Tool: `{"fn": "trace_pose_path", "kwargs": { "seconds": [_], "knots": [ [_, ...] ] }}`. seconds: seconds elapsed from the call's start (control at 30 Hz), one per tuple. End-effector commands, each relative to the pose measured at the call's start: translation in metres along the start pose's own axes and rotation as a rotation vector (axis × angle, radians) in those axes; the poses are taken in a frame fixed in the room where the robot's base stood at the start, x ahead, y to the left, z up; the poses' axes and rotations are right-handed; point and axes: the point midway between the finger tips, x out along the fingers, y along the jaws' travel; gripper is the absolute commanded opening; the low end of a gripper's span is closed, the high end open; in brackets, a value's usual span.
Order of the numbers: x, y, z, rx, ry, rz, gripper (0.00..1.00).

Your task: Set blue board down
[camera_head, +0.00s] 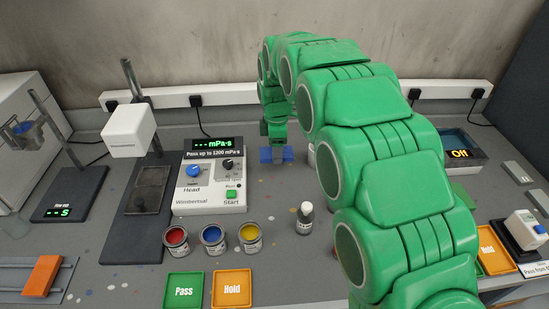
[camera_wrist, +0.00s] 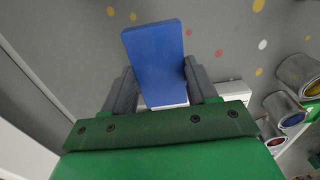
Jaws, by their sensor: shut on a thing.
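The blue board (camera_head: 268,156) is a small flat blue block held at my gripper (camera_head: 275,146), behind and to the right of the white viscosity device. In the wrist view the blue board (camera_wrist: 156,60) stands between the two dark fingers of my gripper (camera_wrist: 160,85), which are shut on its sides. The grey speckled worktop lies beyond it. I cannot tell whether the board touches the worktop. My green arm hides part of the bench to the right of the board.
The white device (camera_head: 208,180) with a green display stands left of the board. Paint cans (camera_head: 213,239), a dark bottle (camera_head: 305,217), a green Pass card (camera_head: 184,290) and an orange Hold card (camera_head: 232,289) are in front. A power strip (camera_head: 200,95) runs along the wall.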

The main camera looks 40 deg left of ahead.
Motion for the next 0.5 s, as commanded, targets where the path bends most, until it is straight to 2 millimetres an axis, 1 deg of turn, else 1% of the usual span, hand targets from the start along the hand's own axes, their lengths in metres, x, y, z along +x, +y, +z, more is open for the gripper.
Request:
{"fn": "trace_pose_path", "kwargs": {
  "seconds": [0.1,0.2,0.33,0.5],
  "knots": [
    [0.014,0.009,-0.001,0.0,0.001,-0.004,0.27],
    [0.023,0.016,-0.002,0.001,0.001,-0.005,0.27],
    [0.029,0.022,-0.003,0.0,0.001,-0.003,0.27],
    [0.032,0.025,-0.003,0.0,0.001,-0.002,0.27]
  ]
}}
